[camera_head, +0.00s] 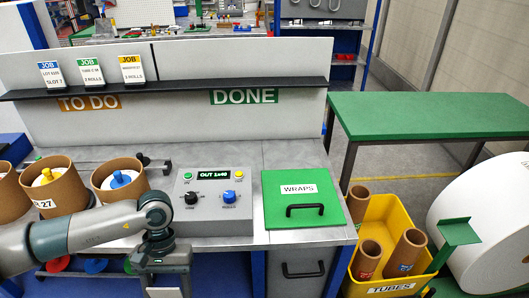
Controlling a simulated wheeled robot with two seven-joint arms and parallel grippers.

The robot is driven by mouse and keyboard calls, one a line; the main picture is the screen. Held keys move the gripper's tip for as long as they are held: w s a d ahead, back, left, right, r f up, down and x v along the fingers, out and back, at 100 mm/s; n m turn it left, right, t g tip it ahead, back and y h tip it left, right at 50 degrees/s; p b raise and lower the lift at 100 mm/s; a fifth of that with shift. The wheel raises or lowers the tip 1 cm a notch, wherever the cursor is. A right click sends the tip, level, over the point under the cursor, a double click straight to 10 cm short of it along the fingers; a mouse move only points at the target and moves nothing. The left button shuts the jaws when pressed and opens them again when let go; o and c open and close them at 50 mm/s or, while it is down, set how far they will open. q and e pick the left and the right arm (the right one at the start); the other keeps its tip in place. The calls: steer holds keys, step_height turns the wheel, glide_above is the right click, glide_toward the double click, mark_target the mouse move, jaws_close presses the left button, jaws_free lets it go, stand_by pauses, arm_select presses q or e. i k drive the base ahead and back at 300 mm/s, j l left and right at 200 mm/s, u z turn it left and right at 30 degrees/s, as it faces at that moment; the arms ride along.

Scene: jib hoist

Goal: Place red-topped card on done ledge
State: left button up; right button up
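The dark ledge (230,84) runs along the pale back panel. Its right part, above the green DONE sign (244,97), is bare. Above the orange TO DO sign (88,104) stand three upright job cards: a blue-topped card (50,74), a green-topped card (90,75) and an orange-topped card (132,69). I see no card with a clearly red top. My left gripper (166,284) is low at the front of the bench, well below the ledge. Its fingertips run towards the bottom edge; a pale patch there is unclear. My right gripper is not in view.
A grey control box (211,214) and a green WRAPS lid (276,211) with a black handle sit on the bench. Cardboard rolls (120,181) stand at left. At right are a yellow TUBES bin (390,210), a green table (430,115) and a large white roll (490,220).

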mark_target(216, 83)
steer(key=i+l, duration=0.1)
steer(key=l, duration=0.35)
steer(key=i+l, duration=0.15)
steer(key=l, duration=0.3)
steer(key=i+l, duration=0.1)
steer(key=l, duration=0.4)
steer(key=u, duration=0.05)
